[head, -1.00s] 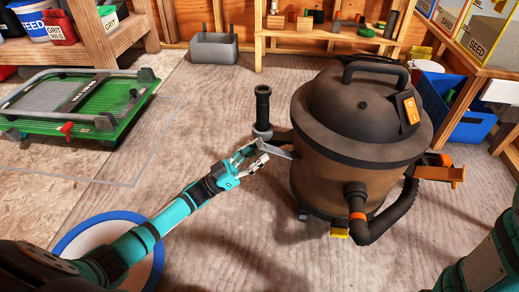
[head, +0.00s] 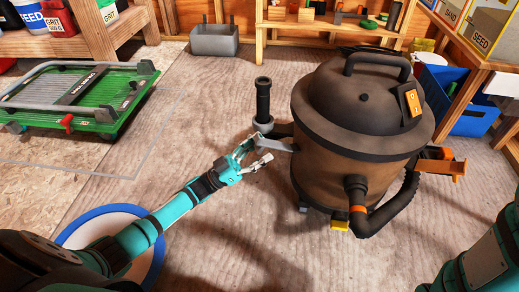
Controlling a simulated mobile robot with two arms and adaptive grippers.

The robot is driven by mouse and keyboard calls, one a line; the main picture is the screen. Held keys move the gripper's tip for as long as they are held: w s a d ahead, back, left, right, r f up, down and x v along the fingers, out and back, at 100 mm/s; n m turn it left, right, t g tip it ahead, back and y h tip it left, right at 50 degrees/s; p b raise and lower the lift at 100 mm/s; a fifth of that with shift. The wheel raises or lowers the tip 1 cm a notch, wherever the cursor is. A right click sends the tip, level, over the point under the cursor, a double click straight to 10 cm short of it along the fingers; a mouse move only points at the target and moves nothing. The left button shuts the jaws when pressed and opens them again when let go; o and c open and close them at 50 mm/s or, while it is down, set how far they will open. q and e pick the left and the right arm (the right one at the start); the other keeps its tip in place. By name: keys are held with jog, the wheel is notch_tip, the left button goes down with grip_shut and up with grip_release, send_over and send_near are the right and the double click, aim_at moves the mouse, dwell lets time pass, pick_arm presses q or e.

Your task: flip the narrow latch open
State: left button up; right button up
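A brown drum-shaped shop vacuum (head: 335,150) with a dark lid stands right of centre. A narrow grey lever-like piece (head: 282,144) sticks out from its left side; I cannot tell for sure that it is the narrow latch. An orange bracket-like part (head: 440,166) sticks out on the vacuum's right side. My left gripper (head: 262,148) is at the grey piece's outer end with its fingers spread. Contact is not clear, and nothing shows held. My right arm shows at the lower right; its gripper is out of frame.
A black upright tube (head: 263,100) stands close beside my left gripper. A black hose (head: 385,215) curls at the vacuum's front right. A green folding platform (head: 75,100) lies at left, a blue bin (head: 473,112) at right.

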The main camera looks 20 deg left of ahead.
pick_arm(q)
jog(key=shift+a, duration=0.15)
jog(key=v, duration=1.2)
jog(key=shift+r, duration=0.1)
